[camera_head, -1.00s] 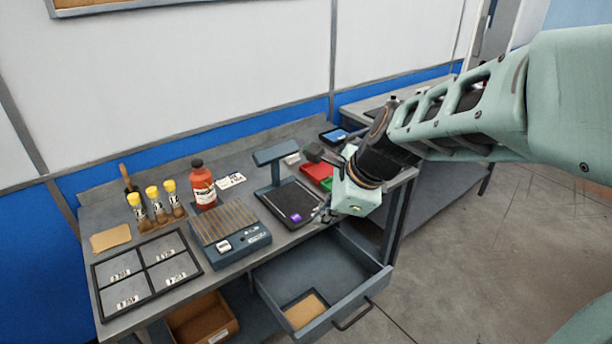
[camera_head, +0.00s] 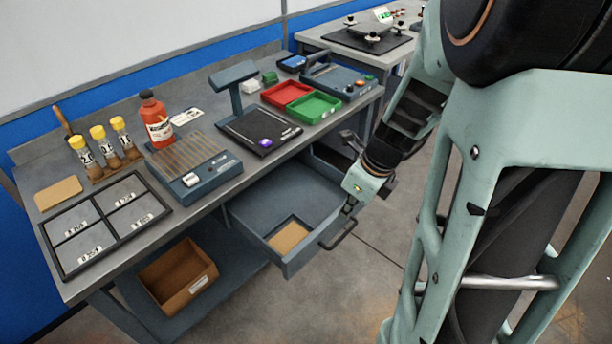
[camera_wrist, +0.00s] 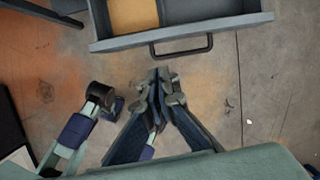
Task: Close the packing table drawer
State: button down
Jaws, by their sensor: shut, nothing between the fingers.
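The packing table drawer (camera_head: 262,222) is pulled out from under the grey table (camera_head: 105,276). It is blue-grey, with a tan square piece lying inside. Its black bar handle (camera_head: 340,234) is on the front face. The handle also shows in the wrist view (camera_wrist: 181,46), across the drawer front (camera_wrist: 225,28). My gripper (camera_head: 350,206) is near the handle end of the drawer front, outside the drawer. In the wrist view my gripper's fingertips (camera_wrist: 162,75) are together and empty, a little short of the handle. In the head view the fingertips are small and partly unclear.
On the table stand a red bottle (camera_head: 156,120), yellow-capped vials (camera_head: 100,146), a divided tray (camera_head: 140,230), a scale (camera_head: 265,132), and red (camera_head: 287,94) and green (camera_head: 315,107) trays. A cardboard box (camera_head: 176,274) sits on the lower shelf. Floor in front of the drawer is clear.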

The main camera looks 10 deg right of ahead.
jog(key=shift+m+g, duration=0.3)
jog(key=shift+m, duration=0.1)
jog(key=b+x, duration=0.5)
jog(key=x, duration=0.8)
jog(key=shift+a+f, duration=0.1)
jog(key=shift+w+a, duration=0.35)
jog(key=shift+w, duration=0.15)
